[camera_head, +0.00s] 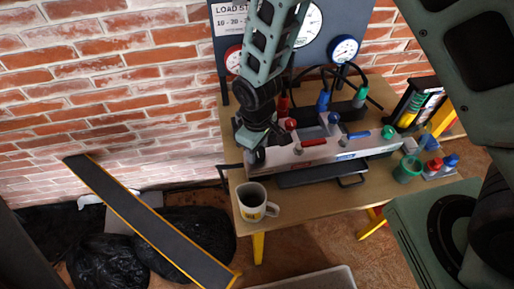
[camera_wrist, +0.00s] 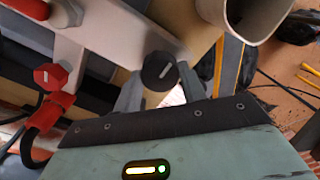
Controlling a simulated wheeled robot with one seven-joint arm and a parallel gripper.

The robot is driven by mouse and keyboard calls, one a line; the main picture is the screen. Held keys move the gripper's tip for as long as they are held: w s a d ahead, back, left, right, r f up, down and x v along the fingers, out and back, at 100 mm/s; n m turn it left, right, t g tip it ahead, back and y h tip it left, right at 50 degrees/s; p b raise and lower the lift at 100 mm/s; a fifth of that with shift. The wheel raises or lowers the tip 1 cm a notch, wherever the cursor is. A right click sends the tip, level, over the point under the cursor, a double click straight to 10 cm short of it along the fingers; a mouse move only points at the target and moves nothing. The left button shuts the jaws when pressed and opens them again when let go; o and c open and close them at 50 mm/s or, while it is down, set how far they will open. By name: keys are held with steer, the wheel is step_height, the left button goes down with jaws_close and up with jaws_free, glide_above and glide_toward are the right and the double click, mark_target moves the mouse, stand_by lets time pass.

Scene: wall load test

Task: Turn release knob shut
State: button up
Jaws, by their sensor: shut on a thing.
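The black round release knob (camera_wrist: 159,71) with a white line on its face sits at the end of the pale metal manifold (camera_wrist: 110,25). My gripper (camera_wrist: 160,85) has one finger on either side of the knob and is shut on it. In the head view my gripper (camera_head: 254,155) is at the left end of the manifold (camera_head: 345,149), and the knob there is mostly hidden by the fingers. The white line on the knob runs diagonally in the wrist view.
A white mug (camera_head: 256,204) stands on the table (camera_head: 305,212) just in front of my gripper. Red, blue and green fittings and hoses crowd the manifold. A red valve (camera_wrist: 48,76) is beside the knob. A gauge board (camera_head: 378,20) stands behind; a green cup (camera_head: 408,169) is at right.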

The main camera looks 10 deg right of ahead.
mark_target(257, 152)
stand_by(0.4)
steer(key=o, duration=1)
steer(key=shift+r, duration=0.15)
step_height(257, 152, up, 17)
steer(key=shift+r+b, duration=0.1)
steer(key=shift+b, duration=1)
